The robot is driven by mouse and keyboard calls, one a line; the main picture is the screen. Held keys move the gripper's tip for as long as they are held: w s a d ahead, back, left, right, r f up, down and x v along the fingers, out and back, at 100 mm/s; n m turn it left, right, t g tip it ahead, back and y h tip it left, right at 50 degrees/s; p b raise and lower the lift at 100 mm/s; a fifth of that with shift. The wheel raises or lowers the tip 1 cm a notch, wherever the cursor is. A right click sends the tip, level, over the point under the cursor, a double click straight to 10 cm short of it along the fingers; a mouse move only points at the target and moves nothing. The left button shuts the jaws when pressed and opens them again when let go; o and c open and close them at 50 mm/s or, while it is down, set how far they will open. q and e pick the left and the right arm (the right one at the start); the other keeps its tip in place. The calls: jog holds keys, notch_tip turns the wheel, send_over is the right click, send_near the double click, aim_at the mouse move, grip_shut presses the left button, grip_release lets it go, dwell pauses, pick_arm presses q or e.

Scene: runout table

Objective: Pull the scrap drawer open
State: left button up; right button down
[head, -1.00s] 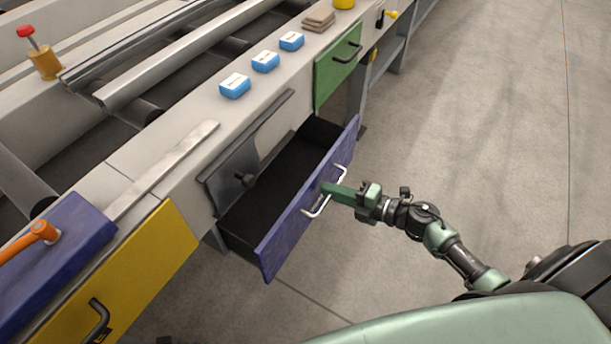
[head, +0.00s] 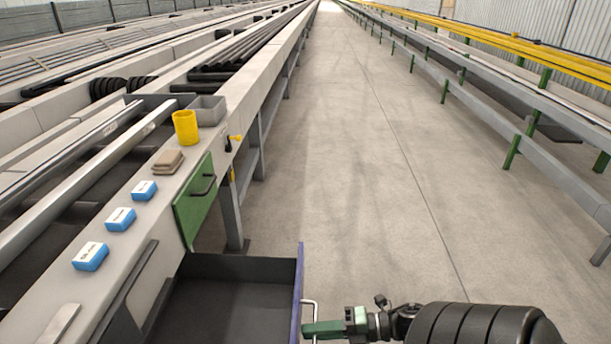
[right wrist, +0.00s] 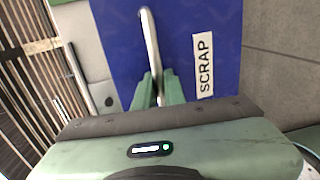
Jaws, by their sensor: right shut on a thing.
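The scrap drawer (head: 299,285) stands pulled out from the table, with its blue front to the right and its dark inside showing empty in the visible part. Its near end is cut off by the picture's lower edge. My right gripper (head: 308,328) is shut on the drawer's pale metal handle (head: 314,306). In the right wrist view, the gripper's green fingers (right wrist: 160,92) are on either side of the handle (right wrist: 150,40), beside the SCRAP label on the blue front (right wrist: 220,25). My left gripper is not in view.
A shut green drawer (head: 196,200) is farther along the table. Blue boxes (head: 120,219), brown pads (head: 167,162), a yellow cup (head: 185,128) and a grey bin (head: 207,109) stand on the tabletop. The aisle floor (head: 350,160) is clear; a railing (head: 510,125) runs along the right.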

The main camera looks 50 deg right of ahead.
jog(key=c, duration=1.5)
grip_release()
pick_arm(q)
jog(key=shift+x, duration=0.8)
pick_arm(e)
jog(key=v, duration=0.7)
jog(key=shift+s+d, duration=0.25)
jog(key=shift+s, duration=0.05)
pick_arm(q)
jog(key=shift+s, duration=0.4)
